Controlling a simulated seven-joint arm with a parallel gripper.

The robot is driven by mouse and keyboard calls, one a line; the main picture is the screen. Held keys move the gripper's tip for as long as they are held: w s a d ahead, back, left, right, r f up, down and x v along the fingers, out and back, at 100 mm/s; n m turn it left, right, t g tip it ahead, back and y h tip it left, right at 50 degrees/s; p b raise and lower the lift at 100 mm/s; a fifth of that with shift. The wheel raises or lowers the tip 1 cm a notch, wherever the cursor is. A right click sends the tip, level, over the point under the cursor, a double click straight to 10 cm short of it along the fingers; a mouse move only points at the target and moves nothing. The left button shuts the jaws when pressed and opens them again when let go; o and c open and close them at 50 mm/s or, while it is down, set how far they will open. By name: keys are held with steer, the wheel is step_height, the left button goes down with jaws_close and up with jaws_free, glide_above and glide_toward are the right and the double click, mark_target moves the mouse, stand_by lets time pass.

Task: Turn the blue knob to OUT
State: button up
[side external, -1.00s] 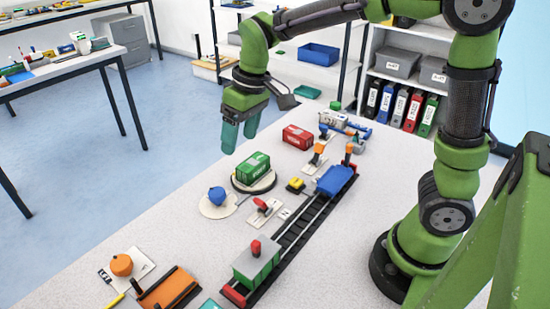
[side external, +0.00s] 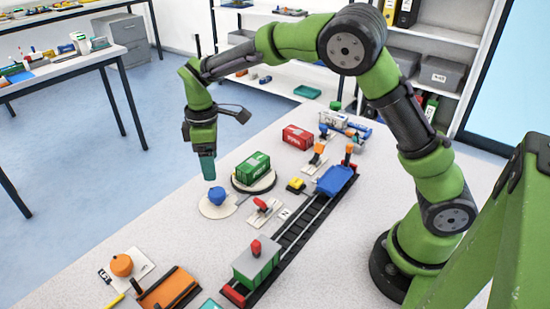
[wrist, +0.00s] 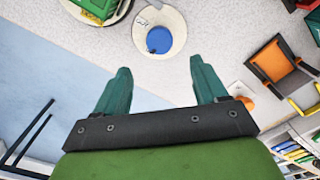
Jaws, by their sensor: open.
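The blue knob (side external: 216,196) sits on a round pale plate (side external: 217,209) near the left edge of the table. In the wrist view the blue knob (wrist: 159,40) lies ahead of the fingertips, near the middle, with a small label beside it on its plate. My gripper (side external: 208,178) points down just above and slightly left of the knob in the side view. Its two teal fingers stand apart in the wrist view (wrist: 159,72), with nothing between them. I cannot read the label by the knob.
A green container (side external: 253,167) rests on a round turntable behind the knob. A red lever (side external: 261,205), a yellow block (side external: 296,184) and a track with a green wagon (side external: 257,262) lie to the right. An orange knob (side external: 121,265) is at the front left.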

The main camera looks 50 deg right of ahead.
mark_target(215, 192)
step_height(215, 192, down, 9)
steer(key=shift+f, duration=0.15)
steer(key=shift+c, duration=0.5)
steer(key=c, duration=1)
